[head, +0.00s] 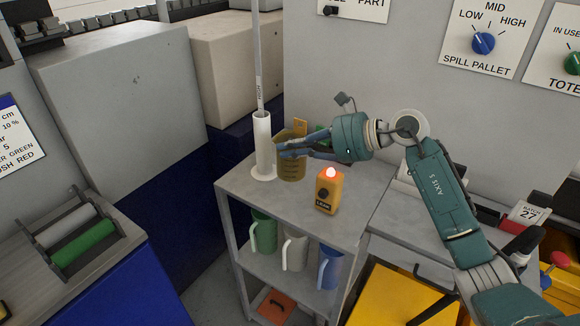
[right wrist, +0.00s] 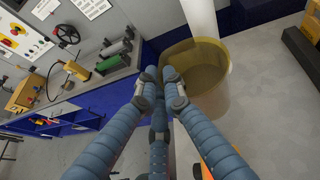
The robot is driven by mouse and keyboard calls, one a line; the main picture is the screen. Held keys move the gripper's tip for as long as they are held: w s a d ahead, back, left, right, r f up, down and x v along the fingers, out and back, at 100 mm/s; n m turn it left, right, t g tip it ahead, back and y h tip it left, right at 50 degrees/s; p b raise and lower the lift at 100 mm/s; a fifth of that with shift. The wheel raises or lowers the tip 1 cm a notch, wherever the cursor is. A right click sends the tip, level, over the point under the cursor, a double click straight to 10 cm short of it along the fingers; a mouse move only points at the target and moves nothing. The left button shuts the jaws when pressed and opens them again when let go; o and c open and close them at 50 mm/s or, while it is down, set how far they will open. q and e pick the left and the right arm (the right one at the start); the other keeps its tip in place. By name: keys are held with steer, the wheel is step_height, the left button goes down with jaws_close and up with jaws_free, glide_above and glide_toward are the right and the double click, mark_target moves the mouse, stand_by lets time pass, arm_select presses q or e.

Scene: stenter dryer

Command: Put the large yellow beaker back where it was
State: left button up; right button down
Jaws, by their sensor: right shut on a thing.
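The large yellow beaker (head: 291,169) is see-through amber and upright at the top of the grey shelf cart (head: 250,196), just right of a white cylinder (head: 262,140) with a tall rod in it. My right gripper (head: 284,150) reaches in from the right, its blue fingers across the beaker's upper part. In the right wrist view the fingers (right wrist: 160,74) are close together at the near edge of the beaker (right wrist: 208,85). The gripper is shut on the beaker. I cannot tell whether its base touches the cart top. My left gripper is out of view.
An orange box with a lit lamp (head: 329,190) stands on the cart top in front of the beaker. Green, white and blue jugs (head: 294,250) are on the shelf below. Small yellow and green things are partly hidden behind the beaker. The cart's front left top is bare.

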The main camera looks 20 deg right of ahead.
step_height(320, 180, down, 7)
steer(key=p, duration=0.1)
steer(key=shift+r, duration=0.2)
steer(key=shift+d, duration=0.1)
steer(key=shift+f, duration=0.15)
steer(key=c, duration=1.9)
jaws_free()
steer(key=shift+o, duration=0.2)
steer(key=shift+s, duration=0.1)
